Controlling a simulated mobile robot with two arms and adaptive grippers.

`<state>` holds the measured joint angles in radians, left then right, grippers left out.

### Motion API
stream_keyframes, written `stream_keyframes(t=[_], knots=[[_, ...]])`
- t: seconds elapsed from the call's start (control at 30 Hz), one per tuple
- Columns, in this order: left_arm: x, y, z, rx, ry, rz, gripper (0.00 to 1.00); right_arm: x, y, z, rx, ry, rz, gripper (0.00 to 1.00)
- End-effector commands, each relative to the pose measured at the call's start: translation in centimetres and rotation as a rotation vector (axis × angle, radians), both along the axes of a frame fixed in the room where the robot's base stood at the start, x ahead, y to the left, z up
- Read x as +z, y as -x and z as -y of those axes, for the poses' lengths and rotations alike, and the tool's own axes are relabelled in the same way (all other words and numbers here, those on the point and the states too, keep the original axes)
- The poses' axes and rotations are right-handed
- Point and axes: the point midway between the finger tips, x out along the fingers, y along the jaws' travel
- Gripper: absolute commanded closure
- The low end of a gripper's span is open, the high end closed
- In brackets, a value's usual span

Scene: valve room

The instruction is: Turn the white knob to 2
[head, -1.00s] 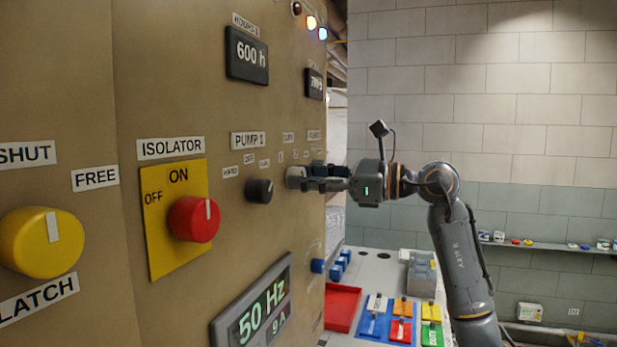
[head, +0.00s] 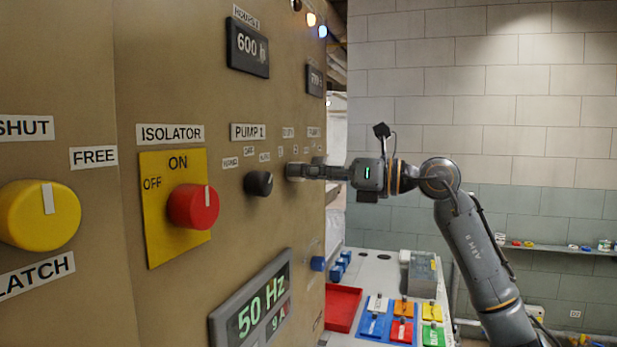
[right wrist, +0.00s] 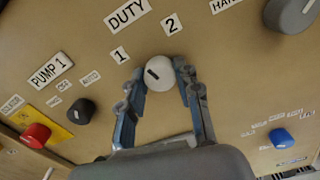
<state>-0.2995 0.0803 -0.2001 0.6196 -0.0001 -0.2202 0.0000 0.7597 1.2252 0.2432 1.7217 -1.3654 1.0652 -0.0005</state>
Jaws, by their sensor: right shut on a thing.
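The white knob (right wrist: 163,83) sits on the tan panel under the DUTY label (right wrist: 127,13). A short dark mark on its face lies on the side toward the label 1 (right wrist: 120,55); the label 2 (right wrist: 171,24) is above the knob in the right wrist view. My right gripper (right wrist: 160,86) is shut on the knob, one finger on each side. In the head view my right gripper (head: 298,171) reaches the panel from the right and hides most of the knob. My left gripper is not in view.
A black knob (head: 258,183) and a red isolator knob (head: 194,207) stick out left of the gripper. A blue knob (right wrist: 281,138) is on the other side. A bench with a red tray (head: 342,307) and coloured blocks stands below.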

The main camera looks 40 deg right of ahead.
Motion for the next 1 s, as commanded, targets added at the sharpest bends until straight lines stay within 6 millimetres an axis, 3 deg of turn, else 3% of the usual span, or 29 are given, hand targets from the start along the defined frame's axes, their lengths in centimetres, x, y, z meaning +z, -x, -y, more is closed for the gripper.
stream_keyframes(t=[1.0], knots=[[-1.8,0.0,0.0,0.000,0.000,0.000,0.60,-0.1,0.0,0.1,-0.004,-0.800,-0.413,0.98]])
